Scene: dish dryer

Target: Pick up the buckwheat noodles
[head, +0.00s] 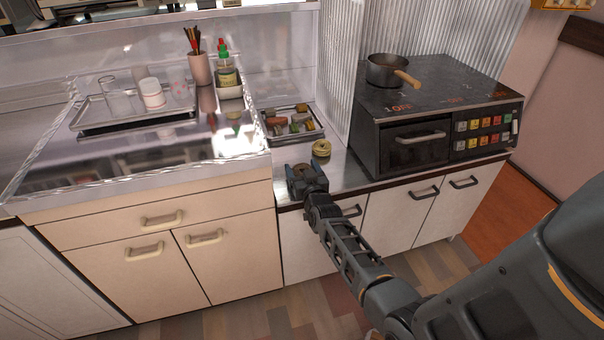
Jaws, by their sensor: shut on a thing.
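My gripper (307,179) is at the front edge of the low metal counter, left of the stove. It is shut on a small, dark brownish thing, mostly hidden by the fingers. I take this to be the buckwheat noodles, but its label and shape cannot be made out. A round yellowish item (321,149) stands on the counter just behind my gripper, apart from it.
A metal tray (318,131) with several small packages lies behind. A black stove (435,115) with a pan (388,72) stands to the right. The higher counter at left bears a tray (90,121) with cups, a utensil holder (200,70) and a green-capped bottle (226,75).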

